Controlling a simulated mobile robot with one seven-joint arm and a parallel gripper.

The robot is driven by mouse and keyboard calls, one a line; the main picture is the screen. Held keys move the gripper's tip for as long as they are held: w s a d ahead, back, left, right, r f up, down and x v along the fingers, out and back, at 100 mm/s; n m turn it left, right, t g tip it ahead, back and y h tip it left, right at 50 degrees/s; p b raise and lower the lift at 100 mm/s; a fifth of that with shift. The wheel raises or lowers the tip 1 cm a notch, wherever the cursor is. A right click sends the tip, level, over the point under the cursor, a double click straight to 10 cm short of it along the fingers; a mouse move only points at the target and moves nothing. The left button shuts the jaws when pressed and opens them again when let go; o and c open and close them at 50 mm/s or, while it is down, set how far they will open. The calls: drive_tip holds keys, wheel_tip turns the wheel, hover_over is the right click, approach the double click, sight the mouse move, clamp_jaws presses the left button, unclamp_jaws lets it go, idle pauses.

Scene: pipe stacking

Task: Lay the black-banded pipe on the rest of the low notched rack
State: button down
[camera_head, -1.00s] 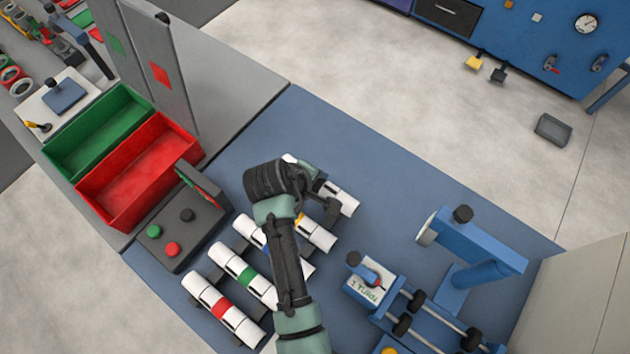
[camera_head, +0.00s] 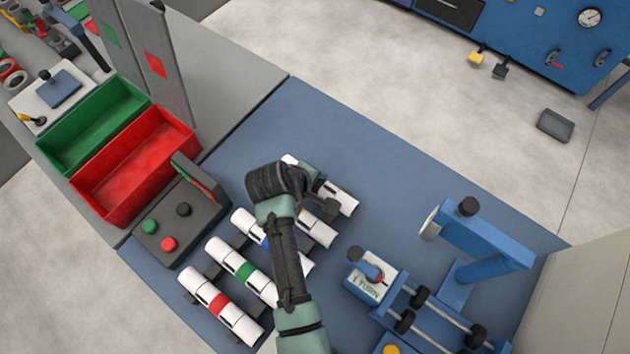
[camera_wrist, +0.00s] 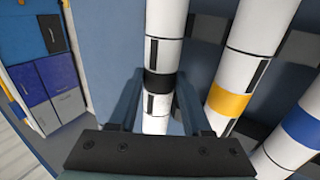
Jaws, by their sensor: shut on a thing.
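The black-banded pipe (camera_wrist: 160,82) is white and runs upright through the middle of the wrist view. My gripper (camera_wrist: 158,100) has a finger on each side of it at the black band and is shut on it. In the head view my gripper (camera_head: 312,186) hides the middle of this pipe, and its white lower right end (camera_head: 342,203) shows. It is at the far end of the pipe row; I cannot tell whether it is lifted. Dark grey supports (camera_head: 240,241) lie under the row. I cannot tell if these are the low notched rack.
Beside it lie pipes with yellow (camera_wrist: 228,102), blue (camera_wrist: 302,126), green (camera_head: 245,272) and red (camera_head: 219,304) bands. A blue roller stand (camera_head: 485,240) is at the right. A button box (camera_head: 180,222) and red bin (camera_head: 135,165) are at the left. Blue mat (camera_head: 370,170) beyond the row is clear.

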drive_tip(key=shift+f, duration=0.5)
drive_tip(key=shift+c, duration=1.3)
unclamp_jaws()
drive_tip(key=v, duration=1.3)
